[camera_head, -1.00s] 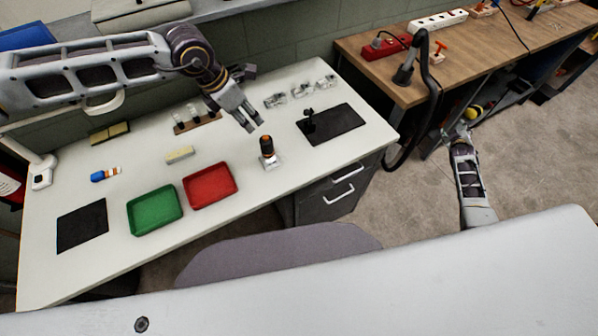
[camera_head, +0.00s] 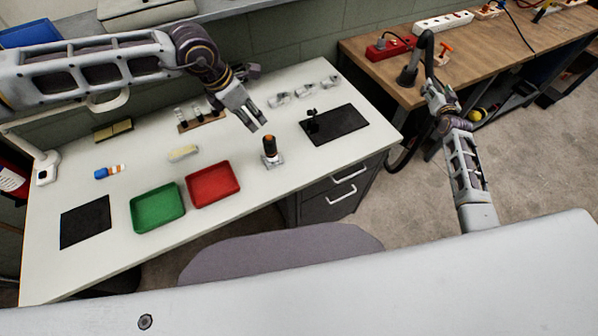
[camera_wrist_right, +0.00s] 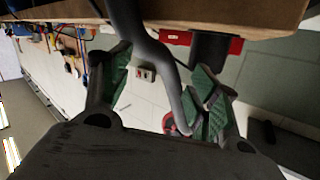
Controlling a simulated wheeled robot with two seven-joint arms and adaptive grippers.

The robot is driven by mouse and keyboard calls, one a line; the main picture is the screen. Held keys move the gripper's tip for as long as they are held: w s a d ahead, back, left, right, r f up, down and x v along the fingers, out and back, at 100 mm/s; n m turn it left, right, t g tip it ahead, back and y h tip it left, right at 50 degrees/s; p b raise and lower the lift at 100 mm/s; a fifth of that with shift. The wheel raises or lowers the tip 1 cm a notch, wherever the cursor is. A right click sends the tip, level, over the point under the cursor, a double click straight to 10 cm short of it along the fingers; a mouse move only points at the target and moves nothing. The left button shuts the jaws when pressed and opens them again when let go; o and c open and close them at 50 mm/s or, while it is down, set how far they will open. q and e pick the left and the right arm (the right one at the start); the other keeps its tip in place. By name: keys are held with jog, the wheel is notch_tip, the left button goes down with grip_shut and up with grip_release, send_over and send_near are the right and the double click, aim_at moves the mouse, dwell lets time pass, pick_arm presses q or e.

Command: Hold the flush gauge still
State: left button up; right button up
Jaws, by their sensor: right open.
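A dark upright cylinder with an orange top (camera_head: 269,146) stands on a small pale base on the white table; it may be the flush gauge, but I cannot tell for sure. My left gripper (camera_head: 257,122) hangs above and just behind it, apart from it in the picture. Its fingers point down toward the table, and their gap is too small to judge. A small black device (camera_head: 312,122) stands on a dark mat (camera_head: 343,128) to the right. My right gripper (camera_head: 440,97) is open beside the wooden bench; its spread fingers also show in the right wrist view (camera_wrist_right: 163,85).
A black curved arm (camera_head: 412,68) rises from the wooden bench (camera_head: 480,40) near my right gripper; it passes between the fingers in the right wrist view (camera_wrist_right: 152,50). Green (camera_head: 158,208) and red (camera_head: 213,185) trays, a vial rack (camera_head: 200,120) and clear parts (camera_head: 304,90) occupy the white table (camera_head: 110,255).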

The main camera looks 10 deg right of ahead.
jog(key=s+a+r+m+t+y, duration=0.1)
jog(key=a+r+m+y, duration=0.25)
jog(key=a, duration=0.85)
jog(key=s+a+r+m+t+y, duration=0.1)
jog(key=a+r+m+y, duration=0.3)
jog(key=a, duration=0.9)
jog(key=s+a+r+m+t+y, duration=0.1)
jog(key=a+r+m+y, duration=0.35)
jog(key=a, duration=0.75)
jog(key=m+g+y, duration=0.3)
jog(key=m+g, duration=0.1)
jog(key=m, duration=0.8)
send_near(274, 150)
jog(key=shift+s+d+f, duration=0.15)
jog(key=shift+s+d, duration=0.1)
jog(key=shift+s, duration=0.4)
jog(key=shift+x, duration=6.9)
jog(key=shift+w+d, duration=0.15)
